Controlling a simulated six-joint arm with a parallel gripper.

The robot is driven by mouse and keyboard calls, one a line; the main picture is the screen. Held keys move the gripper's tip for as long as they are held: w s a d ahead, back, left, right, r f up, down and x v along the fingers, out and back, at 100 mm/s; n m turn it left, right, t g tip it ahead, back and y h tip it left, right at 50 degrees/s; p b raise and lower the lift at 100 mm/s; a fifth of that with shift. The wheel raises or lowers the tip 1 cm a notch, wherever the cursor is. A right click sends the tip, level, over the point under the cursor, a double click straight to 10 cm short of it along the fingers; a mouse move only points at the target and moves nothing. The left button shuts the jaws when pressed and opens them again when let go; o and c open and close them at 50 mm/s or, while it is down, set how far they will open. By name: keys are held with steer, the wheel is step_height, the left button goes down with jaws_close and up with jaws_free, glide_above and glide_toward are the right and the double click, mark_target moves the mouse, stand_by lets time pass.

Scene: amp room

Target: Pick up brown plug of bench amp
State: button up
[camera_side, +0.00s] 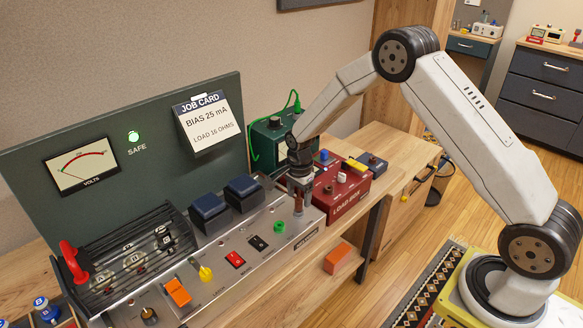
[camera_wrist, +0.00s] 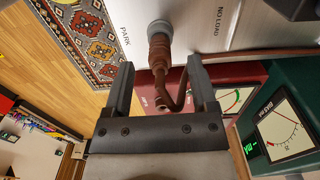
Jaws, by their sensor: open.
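The bench amp (camera_side: 215,285) is a long silver chassis with a dark back panel. Its brown plug (camera_wrist: 160,47) stands in a grey socket between the labels PARK and NO LOAD in the wrist view. A short brown cable curves from the plug's near end. In the side view the plug (camera_side: 298,205) shows small at the chassis's right end, directly below my gripper (camera_side: 299,181). In the wrist view my gripper (camera_wrist: 159,70) is open, with one finger on each side of the plug and cable. I cannot tell whether either finger touches them.
A red load box (camera_side: 345,203) stands close to the right of the plug, with a green meter box (camera_side: 268,140) behind. Blue-topped transformers (camera_side: 208,210) and coloured switches lie to the left. An orange block (camera_side: 338,258) sits below the front edge.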

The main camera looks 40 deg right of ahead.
steer(key=shift+f, duration=0.9)
steer(key=shift+c, duration=0.2)
jaws_close()
